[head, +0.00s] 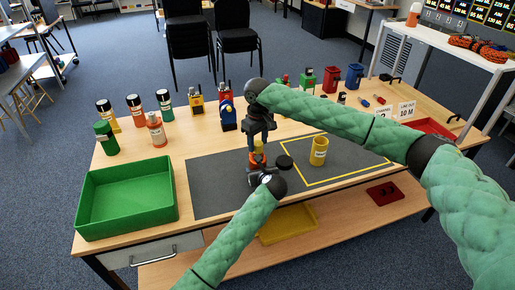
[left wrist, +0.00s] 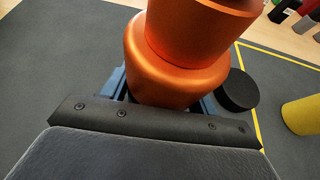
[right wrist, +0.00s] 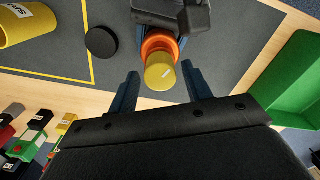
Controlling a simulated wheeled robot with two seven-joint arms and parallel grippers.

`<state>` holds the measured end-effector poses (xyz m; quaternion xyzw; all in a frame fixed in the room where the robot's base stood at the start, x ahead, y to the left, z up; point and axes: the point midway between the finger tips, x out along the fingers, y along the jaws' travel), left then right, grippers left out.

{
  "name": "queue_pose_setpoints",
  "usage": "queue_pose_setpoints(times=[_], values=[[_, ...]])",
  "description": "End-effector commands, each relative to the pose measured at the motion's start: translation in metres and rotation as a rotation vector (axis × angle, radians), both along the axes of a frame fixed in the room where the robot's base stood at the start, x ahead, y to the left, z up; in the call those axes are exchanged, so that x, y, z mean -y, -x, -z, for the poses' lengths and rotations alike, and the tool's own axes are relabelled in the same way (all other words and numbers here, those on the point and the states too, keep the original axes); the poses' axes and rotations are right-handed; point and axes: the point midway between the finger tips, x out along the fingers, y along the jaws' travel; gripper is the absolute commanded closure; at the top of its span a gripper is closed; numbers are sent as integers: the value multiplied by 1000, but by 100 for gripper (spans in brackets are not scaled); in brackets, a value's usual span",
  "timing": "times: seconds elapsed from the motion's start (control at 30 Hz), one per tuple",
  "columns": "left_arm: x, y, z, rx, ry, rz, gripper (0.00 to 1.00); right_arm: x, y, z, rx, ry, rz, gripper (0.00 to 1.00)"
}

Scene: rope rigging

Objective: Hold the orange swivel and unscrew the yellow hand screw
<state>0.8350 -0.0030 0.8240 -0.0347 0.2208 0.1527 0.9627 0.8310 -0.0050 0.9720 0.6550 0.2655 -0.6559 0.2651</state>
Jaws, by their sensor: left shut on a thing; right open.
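The orange swivel (left wrist: 180,70) fills the middle of the left wrist view, upright between the blue fingers of my left gripper (left wrist: 165,100), which is shut on it. In the head view the swivel (head: 257,160) stands above the dark mat, partly hidden by my grippers. The yellow hand screw (right wrist: 160,75) sits at the top of the swivel; it also shows in the head view (head: 258,146). My right gripper (right wrist: 161,72) comes down from above and is open, with one blue finger on each side of the screw. I see gaps between the fingers and the screw.
A black disc (head: 285,162) and a yellow labelled cup (head: 319,151) stand on the mat (head: 210,180) just right of the grippers. A green tray (head: 128,198) is at the left. Several bottles and small parts line the back of the table. The mat's left part is clear.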

Motion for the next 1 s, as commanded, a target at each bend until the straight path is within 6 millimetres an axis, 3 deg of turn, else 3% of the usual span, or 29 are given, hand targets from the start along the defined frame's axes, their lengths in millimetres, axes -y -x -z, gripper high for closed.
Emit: queue_pose_setpoints(times=[0.1,0.37,1.0], values=[[0,0,0,0,0,0,68,0,0,-1,1,0,-55,51],[0,0,0,0,0,0,68,-1,0,0,1,-1,75,51],[0,0,0,0,0,0,68,-1,0,0,-1,-1,623,51]])
